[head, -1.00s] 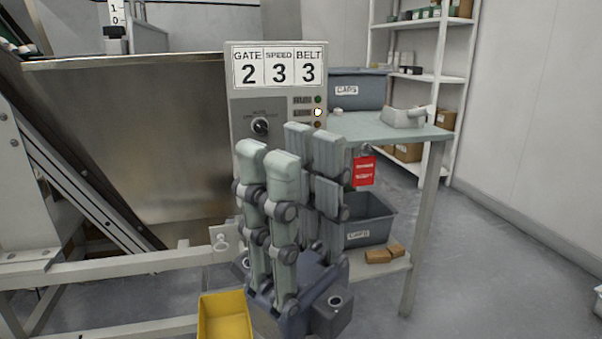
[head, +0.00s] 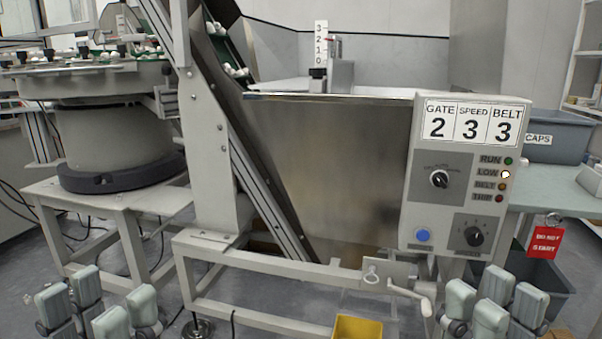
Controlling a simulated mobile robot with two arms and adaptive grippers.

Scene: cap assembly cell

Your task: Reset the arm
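My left gripper (head: 98,303) is at the bottom left, in front of the bowl feeder's frame. Its grey-green fingers point up and stand apart, with nothing between them. My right gripper (head: 494,303) is at the bottom right, in front of the control panel's lower edge and a hand crank (head: 408,291). Its fingers also point up, apart and empty. The lower parts of both grippers and the arms are cut off by the picture's bottom edge.
The control panel (head: 408,200) reads gate 2, speed 3, belt 3; its LOW lamp (head: 505,174) is lit white. A metal hopper (head: 330,170) fills the middle. A yellow bin (head: 358,328) sits low between the grippers. A red tag (head: 546,243) hangs at right.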

